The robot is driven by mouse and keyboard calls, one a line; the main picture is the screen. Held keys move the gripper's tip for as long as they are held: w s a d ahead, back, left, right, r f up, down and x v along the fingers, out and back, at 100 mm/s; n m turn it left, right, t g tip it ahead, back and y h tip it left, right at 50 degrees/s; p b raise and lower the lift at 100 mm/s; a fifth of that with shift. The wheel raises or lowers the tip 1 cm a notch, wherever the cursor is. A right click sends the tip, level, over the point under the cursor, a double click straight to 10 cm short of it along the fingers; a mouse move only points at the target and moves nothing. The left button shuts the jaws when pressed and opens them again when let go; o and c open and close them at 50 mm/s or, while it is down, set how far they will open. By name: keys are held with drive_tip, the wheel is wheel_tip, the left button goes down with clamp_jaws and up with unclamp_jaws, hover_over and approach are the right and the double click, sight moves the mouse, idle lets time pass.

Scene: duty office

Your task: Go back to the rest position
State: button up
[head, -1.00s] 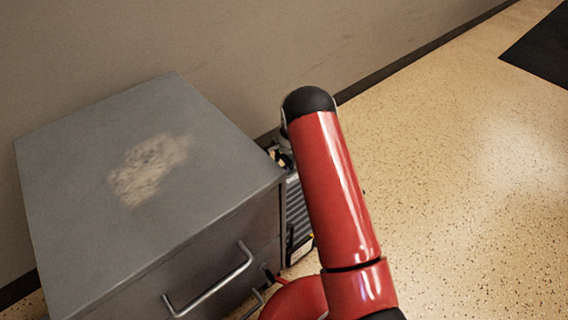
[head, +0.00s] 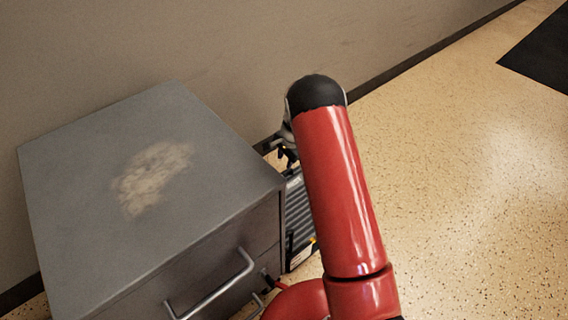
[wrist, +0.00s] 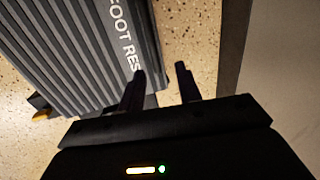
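My red arm reaches down to the right of the grey cabinet in the head view, and its upper link hides most of my gripper (head: 287,155). A grey ribbed foot rest (wrist: 75,50) with white lettering lies to the left, partly behind the left finger. In the head view the foot rest (head: 299,215) shows as a narrow strip between the cabinet and my arm.
The grey cabinet (head: 90,190), with a pale worn patch on top and a bar handle (head: 212,290), stands close to my arm's left. The wall (head: 250,50) runs behind. Open speckled floor (head: 470,200) lies to the right, with a black mat (head: 542,55) at the far right.

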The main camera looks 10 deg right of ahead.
drive_tip(key=shift+s+r, duration=0.15)
drive_tip(key=shift+r, duration=0.3)
drive_tip(key=s+r+n+p, duration=0.15)
drive_tip(key=s+r, duration=0.25)
drive_tip(key=r, duration=0.6)
drive_tip(key=s+r+n+t+p, duration=0.15)
drive_tip(key=s+r, duration=0.35)
drive_tip(key=r, duration=0.5)
drive_tip(key=s+r+n+p, duration=0.15)
drive_tip(key=s+r, duration=0.25)
drive_tip(key=r, duration=0.6)
drive_tip(key=s+d+r+n+t+p, duration=0.1)
drive_tip(key=s+r, duration=0.5)
drive_tip(key=s, duration=0.7)
drive_tip(key=s+r+n+t+h+p, duration=0.1)
drive_tip(key=s+r+n, duration=0.5)
drive_tip(key=s, duration=0.7)
drive_tip(key=shift+s+d+p, duration=0.2)
drive_tip(key=shift+d+p, duration=0.15)
drive_tip(key=shift+p, duration=0.55)
